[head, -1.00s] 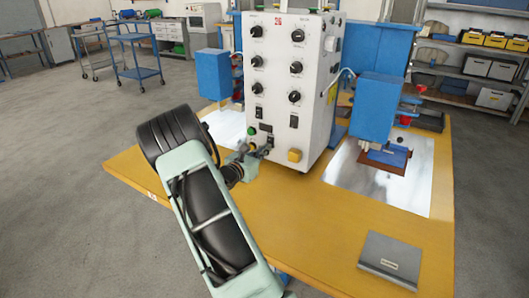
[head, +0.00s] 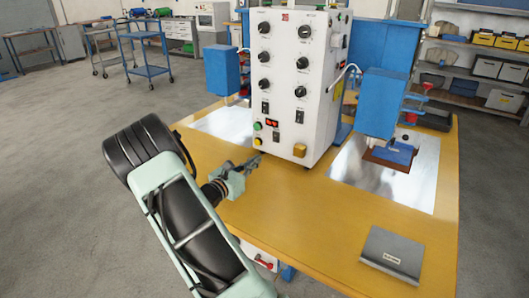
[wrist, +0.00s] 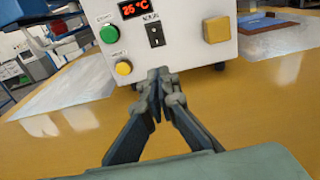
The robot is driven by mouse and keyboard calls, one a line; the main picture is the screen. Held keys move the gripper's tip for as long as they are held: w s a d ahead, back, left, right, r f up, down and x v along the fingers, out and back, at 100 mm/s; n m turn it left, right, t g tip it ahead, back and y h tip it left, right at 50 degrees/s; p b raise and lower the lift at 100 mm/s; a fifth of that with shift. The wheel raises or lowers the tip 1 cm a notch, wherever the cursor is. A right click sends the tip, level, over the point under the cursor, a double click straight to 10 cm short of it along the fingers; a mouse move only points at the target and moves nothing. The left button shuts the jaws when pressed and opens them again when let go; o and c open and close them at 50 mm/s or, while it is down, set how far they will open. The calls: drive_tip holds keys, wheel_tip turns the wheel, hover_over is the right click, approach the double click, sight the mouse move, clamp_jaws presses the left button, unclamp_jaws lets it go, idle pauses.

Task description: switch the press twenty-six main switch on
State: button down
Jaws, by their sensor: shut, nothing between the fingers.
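The press cabinet (head: 284,75) is a white box with a red 26 label (head: 285,16) on its front. A black rocker switch (wrist: 155,35) sits low on its front, below a lit red display (wrist: 132,8) reading about 25 °C. The same switch (head: 276,137) and display (head: 271,124) show in the head view. The lettering by the switch is too blurred to read surely. My gripper (head: 256,160) is shut and empty, in front of and below the switch, apart from the panel. Its fingertips (wrist: 160,80) meet just below the switch in the wrist view.
Green (wrist: 110,34) and yellow (wrist: 123,68) buttons sit left of the switch, and a square yellow knob (wrist: 217,29) right. Two more rockers (head: 265,107) (head: 299,117) sit higher. A grey folder-like box (head: 392,254) lies on the yellow table (head: 300,215).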

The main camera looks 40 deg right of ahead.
drive_tip(key=shift+f+v, duration=0.15)
drive_tip(key=shift+v, duration=0.75)
drive_tip(key=shift+f+v, duration=0.15)
drive_tip(key=shift+v, duration=0.75)
